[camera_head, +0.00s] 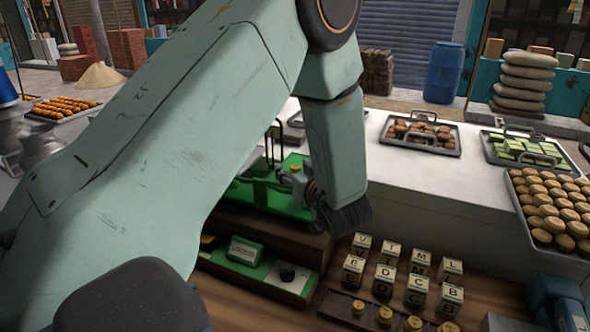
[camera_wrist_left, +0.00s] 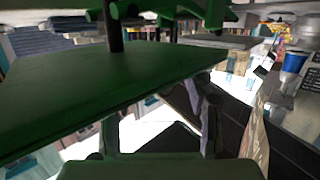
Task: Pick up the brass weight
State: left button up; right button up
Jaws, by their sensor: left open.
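Several small brass weights (camera_head: 384,315) stand in a row in a dark wooden rack (camera_head: 343,304) at the bottom of the head view. My left gripper (camera_head: 328,208) hangs beside the green balance scale (camera_head: 262,196), up and to the left of the weights and apart from them. It is open, with no weight seen in it; my arm hides part of the scale. In the left wrist view a large green panel (camera_wrist_left: 85,85) fills much of the picture and no brass weight can be made out. My right gripper is not in view.
Lettered cubes (camera_head: 383,281) stand in rows just behind the weights. A green tray (camera_head: 258,271) with a dark knob lies left of them. A white counter (camera_head: 430,188) bears trays of sweets (camera_head: 420,133) and round biscuits (camera_head: 553,209). Blue items (camera_head: 556,295) sit at lower right.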

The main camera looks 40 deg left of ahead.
pick_arm(q)
jog(key=shift+w+a+f, duration=0.25)
jog(key=shift+w, duration=0.15)
jog(key=shift+s+r, duration=0.2)
jog(key=shift+s, duration=0.2)
jog(key=c, duration=0.4)
jog(key=shift+w+d+f, duration=0.1)
jog(key=shift+w+f, duration=0.05)
jog(key=shift+w, duration=0.1)
jog(key=c, duration=0.6)
jog(key=shift+s, duration=0.1)
grip_shut()
